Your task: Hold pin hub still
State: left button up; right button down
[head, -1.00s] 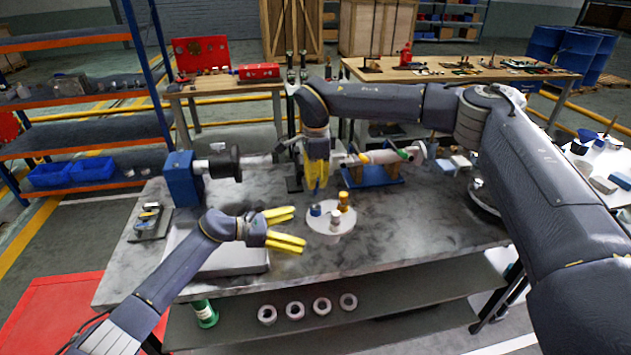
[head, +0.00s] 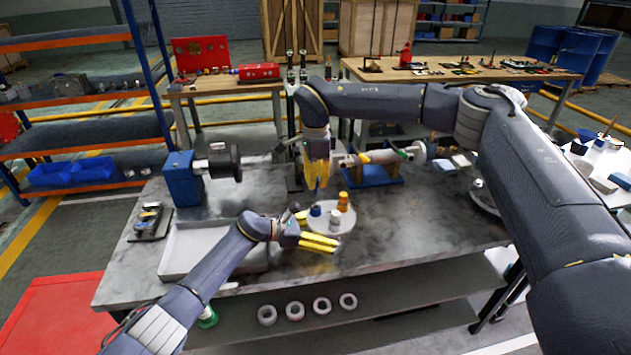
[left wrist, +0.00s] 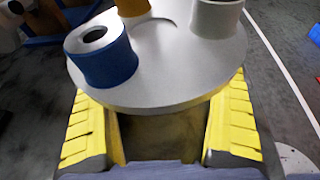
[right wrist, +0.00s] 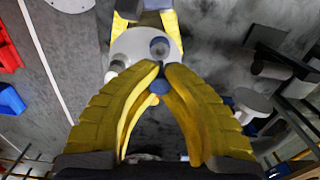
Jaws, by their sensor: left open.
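The pin hub is a round light-grey disc (head: 345,225) on the workbench, carrying a blue hollow pin (head: 316,210), a white pin (head: 335,217) and an orange pin (head: 343,202). My left gripper (head: 320,231) is open at the disc's near left edge. In the left wrist view the disc (left wrist: 150,90) covers the ends of both yellow fingers, one on each side; contact is unclear. My right gripper (head: 317,180) points down above the hub. In the right wrist view its fingertips (right wrist: 161,68) are close together, with something dark blue at them; whether it is held is unclear.
A blue block with a grey spindle (head: 183,178) stands at the bench's left. A grey tray (head: 180,268) lies under my left arm. A blue cradle with a cylindrical part (head: 372,175) stands behind the hub.

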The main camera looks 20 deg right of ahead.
pick_arm(q)
jog(key=shift+d+f, duration=0.1)
jog(key=shift+d, duration=0.2)
jog(key=c, duration=0.7)
dwell(0.4)
jog(key=c, duration=1.4)
jog(key=shift+c, duration=0.2)
